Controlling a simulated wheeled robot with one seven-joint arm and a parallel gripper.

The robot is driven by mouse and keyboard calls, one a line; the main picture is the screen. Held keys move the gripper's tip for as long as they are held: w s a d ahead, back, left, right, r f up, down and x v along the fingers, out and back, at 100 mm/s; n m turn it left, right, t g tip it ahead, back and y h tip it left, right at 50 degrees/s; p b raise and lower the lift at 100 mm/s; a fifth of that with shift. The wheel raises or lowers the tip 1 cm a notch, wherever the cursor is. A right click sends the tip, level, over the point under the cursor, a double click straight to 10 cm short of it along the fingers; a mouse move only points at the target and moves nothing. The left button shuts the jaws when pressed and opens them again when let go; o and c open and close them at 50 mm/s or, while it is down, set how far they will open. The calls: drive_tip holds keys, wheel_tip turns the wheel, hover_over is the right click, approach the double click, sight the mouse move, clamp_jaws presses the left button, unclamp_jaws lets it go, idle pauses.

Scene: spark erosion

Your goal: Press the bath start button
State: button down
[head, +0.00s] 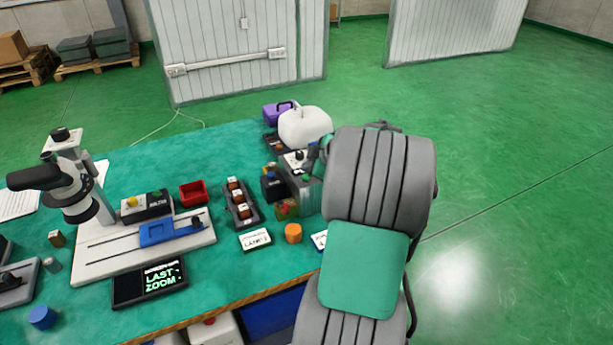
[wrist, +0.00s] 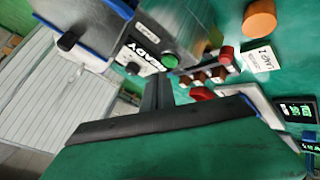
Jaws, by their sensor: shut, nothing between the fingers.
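A green round button (wrist: 170,61) sits on the front of a grey control box with a "READY" display (wrist: 148,52) in the wrist view. I take it for the bath start button, though no label for it is readable. A small green button (head: 306,177) also shows on the machine in the head view, beside my arm. My gripper (wrist: 159,80) is shut and empty, its dark fingertips just below the green button in the wrist picture. I cannot tell whether they touch it. In the head view my arm largely hides the gripper.
A red knob (wrist: 226,53) is right of the button. A white "LAMP" card (head: 255,239), an orange cylinder (head: 293,233) and a tray of brown blocks (head: 241,204) lie left of my arm. A white jug (head: 305,125) stands behind the machine. Green floor at right is clear.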

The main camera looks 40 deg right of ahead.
sight(308, 178)
drive_tip(key=shift+f+b, duration=0.45)
drive_tip(key=shift+b, duration=0.25)
drive_tip(key=shift+f+b, duration=0.5)
drive_tip(key=shift+b, duration=0.05)
idle(0.6)
drive_tip(key=shift+r, duration=0.95)
drive_tip(key=shift+p, duration=0.3)
drive_tip(key=shift+r+p, duration=1.1)
drive_tip(key=shift+r, duration=1.45)
